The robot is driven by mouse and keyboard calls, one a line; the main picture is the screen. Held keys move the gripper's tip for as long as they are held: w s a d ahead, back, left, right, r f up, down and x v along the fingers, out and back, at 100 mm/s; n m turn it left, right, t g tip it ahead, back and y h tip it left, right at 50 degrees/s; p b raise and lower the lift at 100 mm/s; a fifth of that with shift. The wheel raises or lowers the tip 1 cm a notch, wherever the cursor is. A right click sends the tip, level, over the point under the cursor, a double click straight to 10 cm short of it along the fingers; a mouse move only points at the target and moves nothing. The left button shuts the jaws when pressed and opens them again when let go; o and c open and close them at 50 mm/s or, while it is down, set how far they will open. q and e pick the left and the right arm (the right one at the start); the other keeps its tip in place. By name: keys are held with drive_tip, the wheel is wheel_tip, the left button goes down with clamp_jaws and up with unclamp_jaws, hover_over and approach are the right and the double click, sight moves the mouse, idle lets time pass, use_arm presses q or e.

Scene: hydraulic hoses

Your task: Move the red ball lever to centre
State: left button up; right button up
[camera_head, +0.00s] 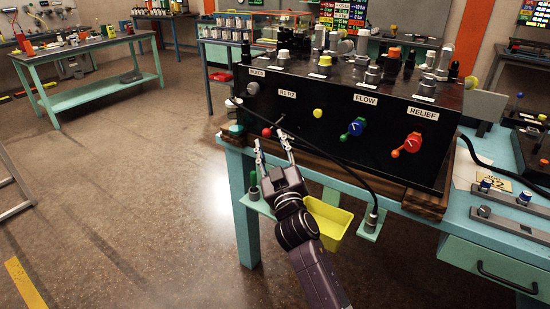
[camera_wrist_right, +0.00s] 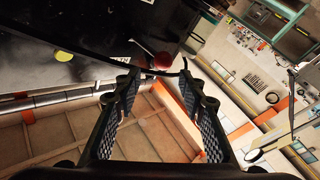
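The red ball lever (camera_head: 266,132) is on the front face of the black valve panel (camera_head: 395,155), under the R1 R2 label. Its thin rod slants down and left to the ball in the head view. My right gripper (camera_head: 271,141) is open, its two fingers pointing at the panel just below the red ball. In the right wrist view, the red ball (camera_wrist_right: 163,61) lies just beyond the open fingertips (camera_wrist_right: 165,84), roughly between them, with nothing held. I cannot tell whether a finger touches it. My left gripper is in neither view.
A yellow ball (camera_head: 318,113), a blue knob (camera_head: 356,127) and a red-orange RELIEF knob (camera_head: 412,143) sit to the right on the panel. A black hose (camera_head: 335,158) droops across the front. A yellow bin (camera_head: 328,222) hangs below, right of my gripper.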

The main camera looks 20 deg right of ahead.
drive_tip(key=v, duration=0.6)
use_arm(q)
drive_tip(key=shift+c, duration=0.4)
use_arm(e)
drive_tip(key=shift+w, duration=0.1)
